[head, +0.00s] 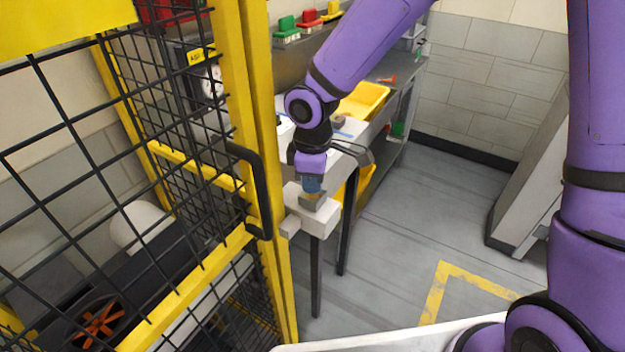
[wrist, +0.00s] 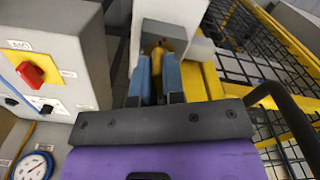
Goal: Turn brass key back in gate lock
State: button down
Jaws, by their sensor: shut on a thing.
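The gate lock (head: 322,222) is a pale grey box on a post beside the yellow gate frame (head: 262,150). It also shows as a pale block at the top of the wrist view (wrist: 172,28). My gripper (head: 312,186) points down at the grey top part of the lock. In the wrist view its two blue fingers (wrist: 157,72) are closed around the brass key (wrist: 156,53). Only a small yellowish part of the key shows between the fingers. The key is hidden in the head view, and its turn angle cannot be told.
The gate's black mesh (head: 170,235) and black handle (head: 258,190) stand close left of my gripper. A grey control box (wrist: 50,50) with a red knob (wrist: 29,75) is at left in the wrist view. A yellow bin (head: 365,100) lies behind. Floor at right is open.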

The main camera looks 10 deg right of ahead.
jog(key=shift+n, duration=0.6)
jog(key=shift+n, duration=1.5)
